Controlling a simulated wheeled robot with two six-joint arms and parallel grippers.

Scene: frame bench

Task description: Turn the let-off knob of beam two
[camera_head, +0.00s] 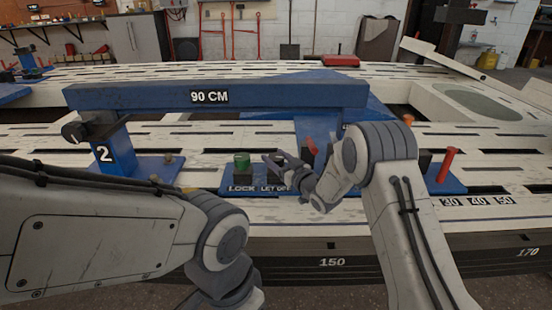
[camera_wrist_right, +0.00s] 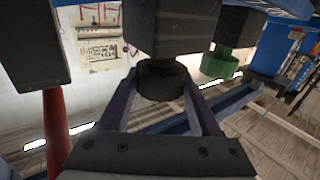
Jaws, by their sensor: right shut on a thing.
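The blue beam (camera_head: 280,96) marked 90 CM spans the bench, with a blue stand (camera_head: 110,143) marked 2 at its left end. Below it a blue base plate carries LOCK and LET OFF labels (camera_head: 273,189). A green knob (camera_head: 241,160) stands above LOCK. My right gripper (camera_head: 277,163) is at LET OFF, its fingers shut around a dark round knob, which shows in the right wrist view (camera_wrist_right: 162,80) between the fingers (camera_wrist_right: 160,95). In the head view this knob is mostly hidden by the gripper. My left arm crosses the lower left; its gripper is out of view.
A red part (camera_head: 309,147) stands just right of my right gripper. A red upright handle (camera_head: 446,165) stands further right, near the labels 30, 40 and 50. The green knob also shows in the right wrist view (camera_wrist_right: 221,61). The slotted bench top is clear towards the front.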

